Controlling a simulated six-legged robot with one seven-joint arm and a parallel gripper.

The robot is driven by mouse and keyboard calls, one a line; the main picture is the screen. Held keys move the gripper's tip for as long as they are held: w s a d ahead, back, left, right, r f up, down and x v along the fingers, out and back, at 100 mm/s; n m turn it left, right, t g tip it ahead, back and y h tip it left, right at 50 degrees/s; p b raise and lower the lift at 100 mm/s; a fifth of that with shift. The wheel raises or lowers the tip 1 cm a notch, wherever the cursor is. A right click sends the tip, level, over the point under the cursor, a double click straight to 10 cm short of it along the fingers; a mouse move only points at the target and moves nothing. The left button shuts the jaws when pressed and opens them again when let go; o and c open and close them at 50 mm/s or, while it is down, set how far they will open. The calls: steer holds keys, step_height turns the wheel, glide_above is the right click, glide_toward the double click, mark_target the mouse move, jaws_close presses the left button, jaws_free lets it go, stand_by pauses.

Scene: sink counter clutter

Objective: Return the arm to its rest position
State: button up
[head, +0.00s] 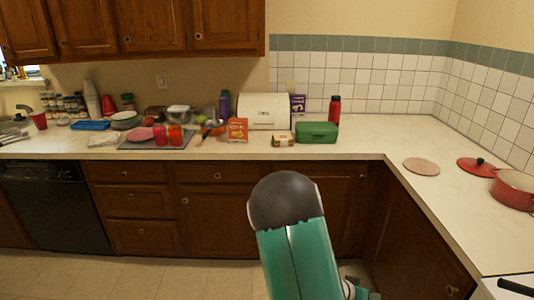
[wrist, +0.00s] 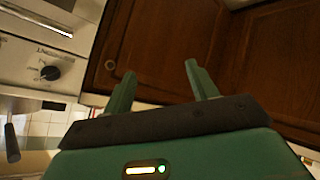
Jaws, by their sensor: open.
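My arm shows in the head view as a teal link with a dark rounded joint, in front of the lower cabinets. My gripper (wrist: 157,82) shows in the wrist view with its two green fingers apart and nothing between them. Behind the fingers is a brown wooden cabinet door (wrist: 165,45). The gripper fingers cannot be made out in the head view.
The counter (head: 360,145) holds clutter at the back left, with a green box (head: 317,132) and a white bread bin (head: 264,111). A red pot (head: 514,190) stands at the right. An appliance panel with a black knob (wrist: 50,73) shows in the wrist view.

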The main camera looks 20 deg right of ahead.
steer(key=w+a+r+n+t+y, duration=0.2)
steer(key=w+a+r+t+y, duration=0.1)
steer(key=w+a+r, duration=0.4)
steer(key=w+a+r+n+t+y, duration=0.1)
steer(key=w+a+r+t+y, duration=0.25)
steer(key=a, duration=0.55)
steer(key=s+a+r+n+y, duration=0.1)
steer(key=a+r+n+y, duration=0.35)
steer(key=a+r, duration=0.65)
steer(key=s+a+r+n, duration=0.2)
steer(key=s+a+r, duration=0.1)
steer(key=s, duration=0.5)
steer(key=s+a+r+n+g, duration=0.1)
steer(key=s+a+r, duration=0.2)
steer(key=s+r, duration=0.3)
steer(key=shift+s+a+n, duration=0.35)
steer(key=shift+s+a, duration=0.05)
steer(key=shift+s, duration=0.45)
steer(key=shift+r, duration=0.1)
